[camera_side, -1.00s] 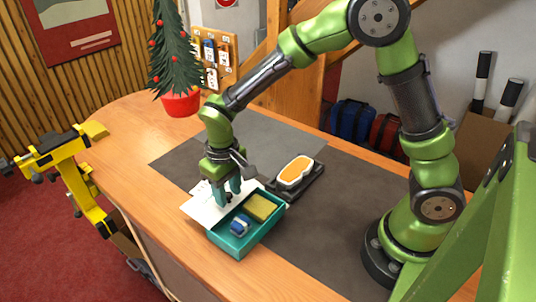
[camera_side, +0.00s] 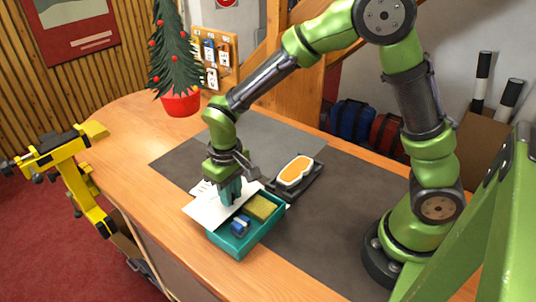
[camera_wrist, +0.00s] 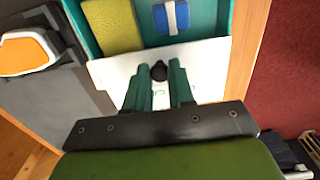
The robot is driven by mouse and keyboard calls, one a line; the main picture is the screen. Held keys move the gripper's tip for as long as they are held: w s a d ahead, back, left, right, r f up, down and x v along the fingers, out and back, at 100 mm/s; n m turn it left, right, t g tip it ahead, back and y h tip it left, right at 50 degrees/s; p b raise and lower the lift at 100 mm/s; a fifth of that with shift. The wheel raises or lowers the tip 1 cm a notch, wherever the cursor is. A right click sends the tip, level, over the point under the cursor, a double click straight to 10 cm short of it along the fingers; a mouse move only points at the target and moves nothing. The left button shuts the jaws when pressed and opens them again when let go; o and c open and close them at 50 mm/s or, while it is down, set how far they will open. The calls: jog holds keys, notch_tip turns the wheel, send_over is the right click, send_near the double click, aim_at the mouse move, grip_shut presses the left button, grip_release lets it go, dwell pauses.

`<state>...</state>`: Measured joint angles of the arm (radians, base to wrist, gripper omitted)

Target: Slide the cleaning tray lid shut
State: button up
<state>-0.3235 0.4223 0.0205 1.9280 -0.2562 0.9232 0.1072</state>
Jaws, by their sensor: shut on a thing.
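The teal cleaning tray (camera_side: 234,246) sits on the bench, partly open. Its flat white lid (camera_side: 207,211) covers the far-left part and sticks out beyond the tray there. The lid also shows in the wrist view (camera_wrist: 112,82), with a black knob (camera_wrist: 159,71) near its edge on the open side. My gripper (camera_side: 231,199) is shut on this knob, its two teal fingers on either side of it in the wrist view (camera_wrist: 160,78). In the open part lie a yellow sponge (camera_side: 261,207) and a blue-and-white block (camera_side: 240,225).
A dark holder (camera_side: 313,183) with an orange-and-white pad (camera_side: 295,171) stands just behind the tray. The bench's front edge is close to the tray. A potted tree (camera_side: 181,102) stands at the back left. The grey mat (camera_side: 330,225) is clear right of the tray.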

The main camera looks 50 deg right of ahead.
jog(key=shift+s, duration=3.8)
jog(key=o, duration=0.5)
jog(key=shift+r, duration=5.05)
